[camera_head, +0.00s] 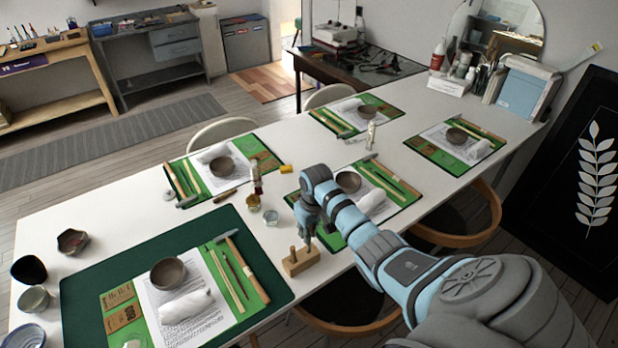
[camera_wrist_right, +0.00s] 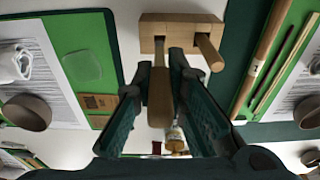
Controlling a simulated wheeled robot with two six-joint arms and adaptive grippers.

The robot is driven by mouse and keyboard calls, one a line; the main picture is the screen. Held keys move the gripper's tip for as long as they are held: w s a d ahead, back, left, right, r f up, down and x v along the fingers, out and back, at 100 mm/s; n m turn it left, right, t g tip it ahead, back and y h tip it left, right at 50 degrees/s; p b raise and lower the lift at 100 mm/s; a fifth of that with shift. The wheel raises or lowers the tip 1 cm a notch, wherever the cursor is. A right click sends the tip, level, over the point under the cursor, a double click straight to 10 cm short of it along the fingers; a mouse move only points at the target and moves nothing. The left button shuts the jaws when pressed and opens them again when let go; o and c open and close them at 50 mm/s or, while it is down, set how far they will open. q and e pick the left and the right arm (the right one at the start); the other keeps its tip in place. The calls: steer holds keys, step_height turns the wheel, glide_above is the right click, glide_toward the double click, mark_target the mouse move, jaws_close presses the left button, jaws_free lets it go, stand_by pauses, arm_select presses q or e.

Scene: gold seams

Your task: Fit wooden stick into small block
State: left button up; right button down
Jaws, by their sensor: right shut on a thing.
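The small wooden block (camera_head: 301,262) lies on the white table's near edge, beside the dark green mat. It also shows at the top of the right wrist view (camera_wrist_right: 181,19). One short wooden peg (camera_wrist_right: 210,52) stands in the block. My right gripper (camera_head: 308,232) is directly above the block, pointing down. It is shut on a wooden stick (camera_wrist_right: 160,95), whose narrower far end overlaps the block beside the peg in the right wrist view. I cannot tell whether that end is inside a hole or just above it. My left gripper is not in view.
The dark green mat (camera_head: 80,288) with a bowl (camera_head: 168,273), cloth roll and tools lies left of the block. A small glass cup (camera_head: 271,217) and an amber jar (camera_head: 253,202) stand behind it. Another green place setting (camera_head: 402,190) lies beyond my right arm.

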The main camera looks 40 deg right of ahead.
mark_target(309, 249)
steer(key=shift+f, duration=0.5)
steer(key=shift+f+b, duration=1.15)
steer(key=shift+f, duration=0.65)
stand_by(0.6)
steer(key=shift+f, duration=0.2)
stand_by(0.6)
steer(key=c, duration=1.5)
jaws_free()
steer(key=shift+c, duration=0.2)
steer(key=r+p, duration=0.1)
steer(key=p, duration=0.1)
steer(key=r+p, duration=0.4)
steer(key=shift+s+r+p, duration=0.1)
steer(key=shift+s+p, duration=0.2)
steer(key=shift+p, duration=0.05)
